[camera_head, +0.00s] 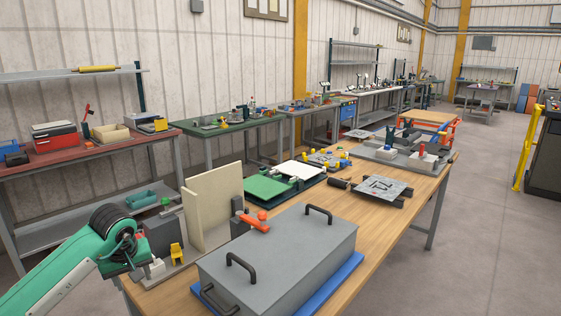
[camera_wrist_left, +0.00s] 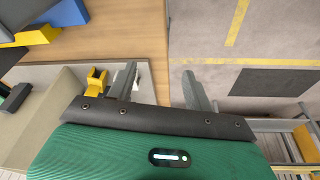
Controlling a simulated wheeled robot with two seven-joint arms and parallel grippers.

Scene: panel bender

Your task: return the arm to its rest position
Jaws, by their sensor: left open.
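My left arm comes in from the lower left in the head view, green with a dark wrist joint. My left gripper (camera_head: 138,268) hangs at the near left end of the wooden workbench (camera_head: 392,222), beside a fixture with an upright beige panel (camera_head: 213,205). In the left wrist view, the two grey fingers of the left gripper (camera_wrist_left: 158,72) stand apart with nothing between them. The bench edge and the floor show beyond the gap. A yellow part (camera_wrist_left: 96,80) lies left of the fingers; this small yellow part also shows in the head view (camera_head: 177,254). My right gripper is out of view.
Green and white plates (camera_head: 265,189) sit farther back. Open floor (camera_head: 475,240) lies right of the bench.

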